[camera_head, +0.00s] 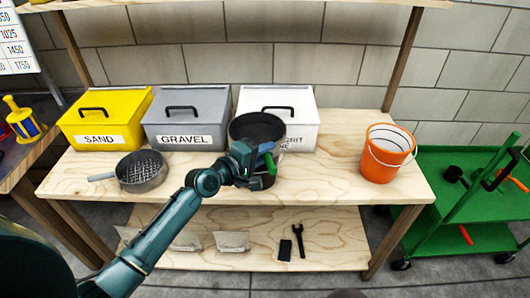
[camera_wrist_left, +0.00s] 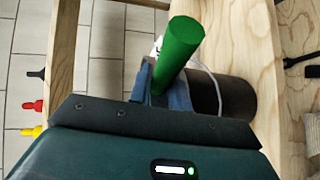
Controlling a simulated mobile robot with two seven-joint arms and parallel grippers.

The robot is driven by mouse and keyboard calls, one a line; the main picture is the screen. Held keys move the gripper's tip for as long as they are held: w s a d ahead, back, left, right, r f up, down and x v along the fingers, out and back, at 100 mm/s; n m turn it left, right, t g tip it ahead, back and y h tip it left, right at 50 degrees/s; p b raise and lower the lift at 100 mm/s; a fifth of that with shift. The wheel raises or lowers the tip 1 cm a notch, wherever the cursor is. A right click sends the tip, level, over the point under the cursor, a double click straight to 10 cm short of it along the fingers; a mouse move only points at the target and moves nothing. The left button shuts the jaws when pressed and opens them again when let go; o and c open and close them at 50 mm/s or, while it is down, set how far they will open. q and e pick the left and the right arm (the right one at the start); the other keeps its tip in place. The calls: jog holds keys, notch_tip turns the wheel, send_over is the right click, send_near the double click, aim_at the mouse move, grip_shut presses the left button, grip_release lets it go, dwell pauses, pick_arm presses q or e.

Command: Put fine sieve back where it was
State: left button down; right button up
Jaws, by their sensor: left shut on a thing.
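The fine sieve (camera_head: 257,126), a dark round pan with a green handle (camera_head: 272,163), is in front of the white box in the head view. My left gripper (camera_head: 262,158) is shut on the green handle, which also shows in the left wrist view (camera_wrist_left: 178,50). A dark round object (camera_head: 265,181) shows partly below the gripper; the arm hides much of it. I cannot tell whether the sieve touches it. Another sieve (camera_head: 142,171), grey with a coarse mesh, lies on the table at left. My right gripper is not in view.
Yellow SAND (camera_head: 105,118), grey GRAVEL (camera_head: 187,117) and white (camera_head: 302,128) boxes line the back of the wooden table (camera_head: 335,184). An orange bucket (camera_head: 386,155) stands at right, with clear tabletop left of it. A green cart (camera_head: 470,200) is beyond the table's right edge.

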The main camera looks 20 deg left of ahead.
pick_arm(q)
jog(key=c, duration=1.8)
grip_release()
jog(key=shift+f, duration=0.15)
jog(key=o, duration=0.5)
jog(key=shift+f+b, duration=0.15)
jog(key=shift+b, duration=0.2)
jog(key=b+v, duration=0.1)
jog(key=v, duration=1.2)
jog(key=s+d+f+m+g+y, duration=0.1)
jog(key=s+d+f+m+y, duration=0.1)
jog(key=s+d+f+m, duration=0.2)
jog(key=s+d+f+m+g+y, duration=0.2)
jog(key=s+d+f+m, duration=0.2)
jog(key=s+f+m, duration=0.6)
notch_tip(320, 180, down, 3)
jog(key=shift+s+f+m, duration=0.1)
jog(key=shift+s+m, duration=0.3)
jog(key=shift+s, duration=0.65)
